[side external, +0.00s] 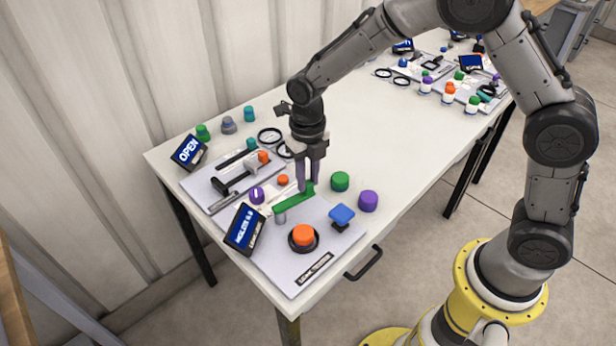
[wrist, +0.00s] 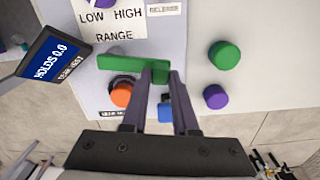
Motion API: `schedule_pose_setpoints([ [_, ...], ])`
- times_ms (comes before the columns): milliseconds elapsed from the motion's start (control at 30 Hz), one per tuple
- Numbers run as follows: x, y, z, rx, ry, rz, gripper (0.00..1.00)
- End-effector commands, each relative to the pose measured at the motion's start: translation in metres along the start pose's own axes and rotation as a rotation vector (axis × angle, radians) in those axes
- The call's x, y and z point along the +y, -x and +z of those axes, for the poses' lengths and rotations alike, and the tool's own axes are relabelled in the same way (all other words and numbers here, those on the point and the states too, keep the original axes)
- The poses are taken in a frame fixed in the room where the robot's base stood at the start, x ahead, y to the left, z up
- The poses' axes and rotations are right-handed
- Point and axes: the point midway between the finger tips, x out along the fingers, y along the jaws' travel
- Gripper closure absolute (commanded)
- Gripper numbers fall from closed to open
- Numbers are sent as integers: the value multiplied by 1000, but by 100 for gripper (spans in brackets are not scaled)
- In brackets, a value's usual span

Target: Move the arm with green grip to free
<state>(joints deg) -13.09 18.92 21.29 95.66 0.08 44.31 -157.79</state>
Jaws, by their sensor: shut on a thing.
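The green arm (side external: 290,201) is a flat bar on the front grey panel, with a grey post (side external: 280,217) under its left end. In the wrist view the green arm (wrist: 120,63) lies nearly level across the panel, its right end between my fingers. My gripper (side external: 308,189) points down and is shut on the upright green grip at that end; it also shows in the wrist view (wrist: 160,78). The fingers hide part of the grip. I see no label reading "free"; a small label (wrist: 167,8) near the arm is hard to read.
An orange button (side external: 303,235), a blue knob (side external: 341,215) and a purple dial (side external: 257,195) share the panel. A tilted display (side external: 245,228) stands at its left edge; it reads "HOLDS 0.0" in the wrist view. Loose green (side external: 340,181) and purple (side external: 368,201) caps stand right of the gripper.

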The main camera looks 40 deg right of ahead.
Motion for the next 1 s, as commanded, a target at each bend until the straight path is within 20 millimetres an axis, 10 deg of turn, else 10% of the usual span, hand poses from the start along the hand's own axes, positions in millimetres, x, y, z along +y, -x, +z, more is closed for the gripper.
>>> schedule_pose_setpoints([
  [133,0,3,3,-10,5,1,100],
  [167,0,3,3,-10,5,1,69],
  [300,0,2,2,-8,3,1,44],
  [667,0,4,2,-6,1,1,43],
  [1000,0,61,2,-11,2,3,43],
])
